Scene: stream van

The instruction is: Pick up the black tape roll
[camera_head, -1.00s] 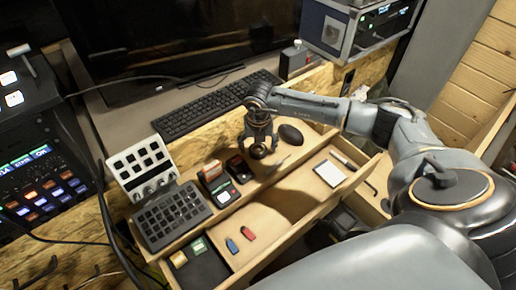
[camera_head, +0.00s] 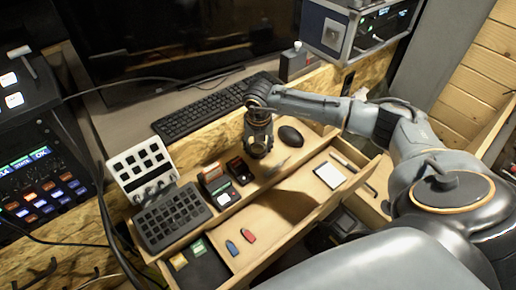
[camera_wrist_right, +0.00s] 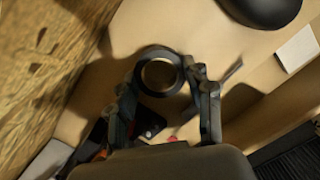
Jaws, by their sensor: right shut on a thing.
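The black tape roll (camera_wrist_right: 160,73) shows in the wrist view as a dark ring with a pale round middle, between the two fingertips. My right gripper (camera_wrist_right: 164,82) is shut on it, one finger on each side. In the head view, the right gripper (camera_head: 258,148) points down at the wooden desk shelf, and its fingers hide most of the roll there. I cannot tell whether the roll touches the shelf. My left gripper is not in view.
A black mouse (camera_head: 290,136) lies just right of the gripper. Small dark card boxes (camera_head: 220,187) stand to its left, beside a black keypad (camera_head: 172,217). A keyboard (camera_head: 205,108) is behind. An open drawer (camera_head: 275,232) in front holds a red and a blue stick.

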